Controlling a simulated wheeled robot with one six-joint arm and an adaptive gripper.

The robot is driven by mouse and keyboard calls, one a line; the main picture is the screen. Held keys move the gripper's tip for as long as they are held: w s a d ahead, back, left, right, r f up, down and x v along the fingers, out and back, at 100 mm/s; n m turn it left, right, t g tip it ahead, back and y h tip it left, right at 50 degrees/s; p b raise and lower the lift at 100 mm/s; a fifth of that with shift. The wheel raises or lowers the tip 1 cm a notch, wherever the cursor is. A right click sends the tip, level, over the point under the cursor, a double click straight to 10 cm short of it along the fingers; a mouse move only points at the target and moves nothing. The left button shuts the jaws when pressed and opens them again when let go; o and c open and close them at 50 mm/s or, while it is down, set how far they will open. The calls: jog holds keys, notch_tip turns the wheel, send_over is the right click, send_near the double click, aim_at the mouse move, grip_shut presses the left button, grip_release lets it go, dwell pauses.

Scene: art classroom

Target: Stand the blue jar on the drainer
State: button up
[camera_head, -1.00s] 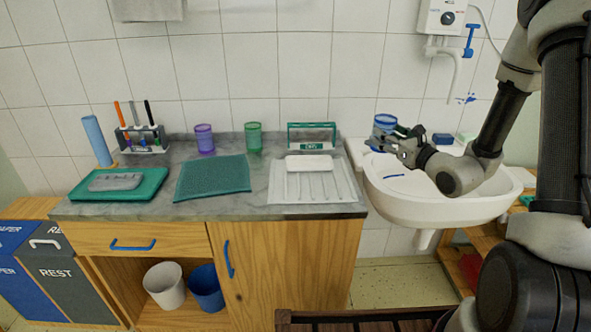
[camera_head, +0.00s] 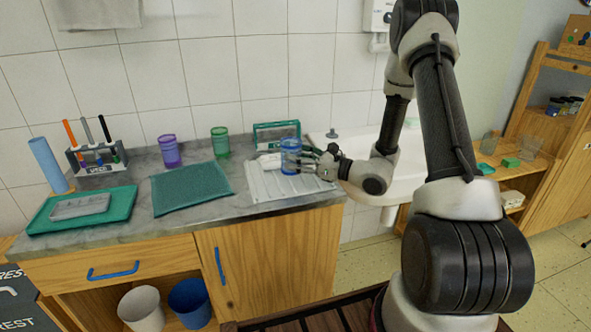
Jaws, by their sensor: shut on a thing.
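The blue jar (camera_head: 290,156) is see-through and upright, held between the fingers of my gripper (camera_head: 308,160). My gripper comes in from the right and is shut on the jar. The drainer (camera_head: 262,188) is a pale ribbed board on the grey worktop, left of the sink. The jar is over the drainer's right part; I cannot tell whether its base touches the board. A white block-like thing (camera_head: 268,161) lies at the drainer's back edge, partly hidden by the jar.
A green-framed holder (camera_head: 268,135) stands behind the drainer. Purple (camera_head: 169,151) and green (camera_head: 220,142) cups stand further left, behind a green mat (camera_head: 190,188). A green tray (camera_head: 80,210) and a marker rack (camera_head: 98,158) are at the far left. The sink (camera_head: 405,180) is right.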

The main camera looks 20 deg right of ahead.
jog(key=shift+f, duration=2)
jog(key=shift+f, duration=0.2)
jog(key=o, duration=1.2)
jog(key=shift+c, duration=0.2)
